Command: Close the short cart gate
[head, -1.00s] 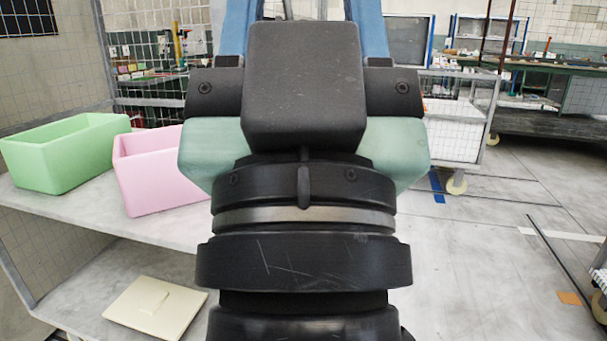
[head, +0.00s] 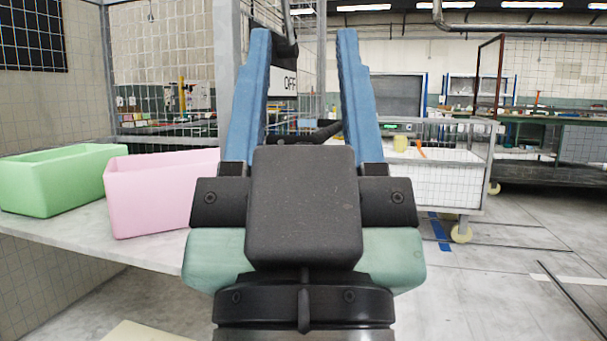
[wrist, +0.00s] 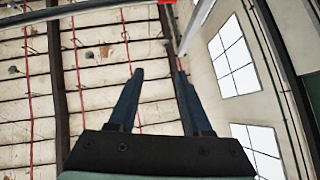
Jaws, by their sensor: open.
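My gripper (head: 304,36) points away from me and up in the middle of the head view. Its two blue fingers are spread apart with nothing between them. In the wrist view the fingers (wrist: 160,74) point toward the ceiling, and no cart shows there. A wheeled cart with wire-mesh sides (head: 436,188) stands on the floor beyond my gripper, to the right. Its left part is hidden behind my gripper. I cannot tell which part of it is the short gate, or whether that gate is open or shut.
A pale shelf (head: 140,252) at left carries a green bin (head: 60,183) and a pink bin (head: 160,195). An "OFF" sign (head: 290,84) shows between my fingers, beside a grey post. A green-topped workbench (head: 540,120) stands far right. The floor at right is mostly clear.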

